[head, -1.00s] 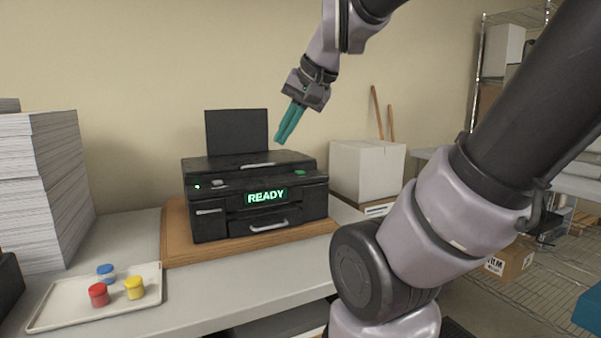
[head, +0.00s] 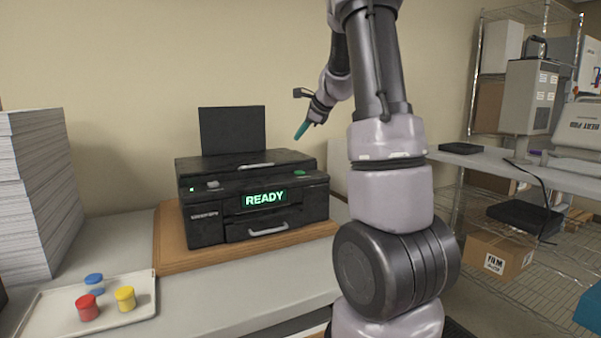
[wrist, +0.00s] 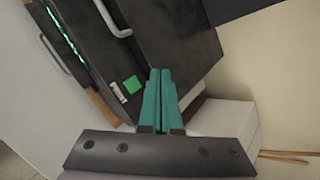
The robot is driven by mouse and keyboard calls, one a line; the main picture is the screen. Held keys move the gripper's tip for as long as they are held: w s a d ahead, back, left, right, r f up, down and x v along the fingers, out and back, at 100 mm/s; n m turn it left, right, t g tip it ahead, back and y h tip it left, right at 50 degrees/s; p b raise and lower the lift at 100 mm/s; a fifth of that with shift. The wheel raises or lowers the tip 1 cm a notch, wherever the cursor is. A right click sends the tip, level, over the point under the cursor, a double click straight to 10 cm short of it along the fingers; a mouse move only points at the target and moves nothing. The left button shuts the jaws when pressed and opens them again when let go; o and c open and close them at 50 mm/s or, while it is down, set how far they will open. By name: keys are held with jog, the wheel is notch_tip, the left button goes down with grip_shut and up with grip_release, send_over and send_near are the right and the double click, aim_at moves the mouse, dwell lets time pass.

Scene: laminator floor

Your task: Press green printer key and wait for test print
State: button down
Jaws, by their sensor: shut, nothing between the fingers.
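The black printer (head: 205,218) stands on a brown wooden board on the counter in the head view. Its display (head: 264,198) reads READY in green. The green key (head: 300,173) is on the right of its top front edge; it also shows as a green square in the wrist view (wrist: 132,85). My gripper (head: 299,136) is above the printer's right rear part, its teal fingers shut with nothing in them. In the wrist view the fingertips (wrist: 160,71) appear to the right of the key, apart from it. No printed sheet shows at the printer.
A tray (head: 140,312) with red, yellow and blue pots lies at front left, beside a tall paper stack (head: 40,190). A white box stands right of the printer, partly behind my arm. A wire shelf (head: 478,95) is at right.

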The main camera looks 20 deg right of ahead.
aim_at(303, 172)
jog(key=shift+w+d+f+m+h, duration=0.15)
jog(key=shift+w+d+f+m, duration=0.1)
jog(key=shift+w+d, duration=0.2)
jog(key=shift+w+d+f+m+h, duration=0.15)
jog(key=shift+w+d+f+m, duration=0.1)
jog(key=shift+w+d, duration=0.15)
jog(key=shift+s, duration=0.1)
jog(key=shift+f, duration=4.4)
jog(key=shift+f, duration=0.4)
